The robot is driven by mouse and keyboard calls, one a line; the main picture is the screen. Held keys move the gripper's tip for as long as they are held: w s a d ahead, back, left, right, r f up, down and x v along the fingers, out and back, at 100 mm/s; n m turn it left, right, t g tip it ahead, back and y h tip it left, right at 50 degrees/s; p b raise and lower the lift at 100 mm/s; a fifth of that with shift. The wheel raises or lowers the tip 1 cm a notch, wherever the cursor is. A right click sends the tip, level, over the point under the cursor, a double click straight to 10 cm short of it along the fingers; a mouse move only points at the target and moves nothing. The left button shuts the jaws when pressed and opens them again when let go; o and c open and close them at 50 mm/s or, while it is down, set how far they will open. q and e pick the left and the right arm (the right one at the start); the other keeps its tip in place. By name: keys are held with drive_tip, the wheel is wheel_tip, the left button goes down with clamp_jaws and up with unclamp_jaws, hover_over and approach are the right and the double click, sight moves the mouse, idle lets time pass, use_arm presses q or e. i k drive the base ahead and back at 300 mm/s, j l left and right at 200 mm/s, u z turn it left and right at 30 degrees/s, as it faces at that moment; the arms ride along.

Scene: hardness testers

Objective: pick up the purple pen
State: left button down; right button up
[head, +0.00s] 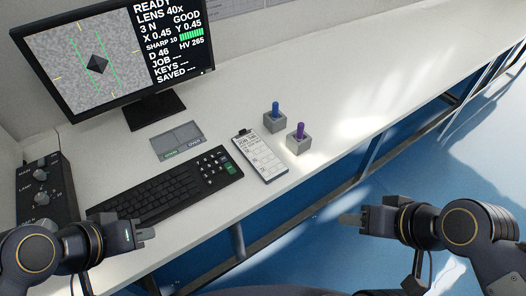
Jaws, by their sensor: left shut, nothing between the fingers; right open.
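The purple pen (300,130) stands upright in a small grey block holder (298,143) on the white bench, near its front edge. My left gripper (150,233) is shut and empty over the front of the bench, by the keyboard's lower edge, well left of the pen. My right gripper (345,219) is open and empty, in front of the bench edge over the blue floor, to the lower right of the pen. Both grippers are apart from the pen.
A blue pen (275,109) stands in a similar grey holder (274,123) behind and left. A clipboard (260,156), a black keyboard (165,190), a grey pad (176,141), a monitor (118,55) and a knob box (42,190) occupy the left. The bench right of the holders is clear.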

sight(301, 126)
drive_tip(key=i+l, duration=0.1)
drive_tip(key=l, duration=0.3)
drive_tip(key=i+l, duration=0.1)
drive_tip(key=l, duration=0.75)
drive_tip(key=i+l, duration=0.15)
drive_tip(key=l, duration=0.25)
drive_tip(key=l+u, duration=0.1)
drive_tip(key=u, duration=0.3)
drive_tip(key=l+u, duration=0.1)
drive_tip(key=u, duration=0.3)
drive_tip(key=l+u, duration=0.1)
drive_tip(key=u, duration=0.35)
drive_tip(key=l+u, duration=0.1)
drive_tip(key=u, duration=0.3)
drive_tip(key=l+u, duration=0.1)
drive_tip(key=u, duration=0.3)
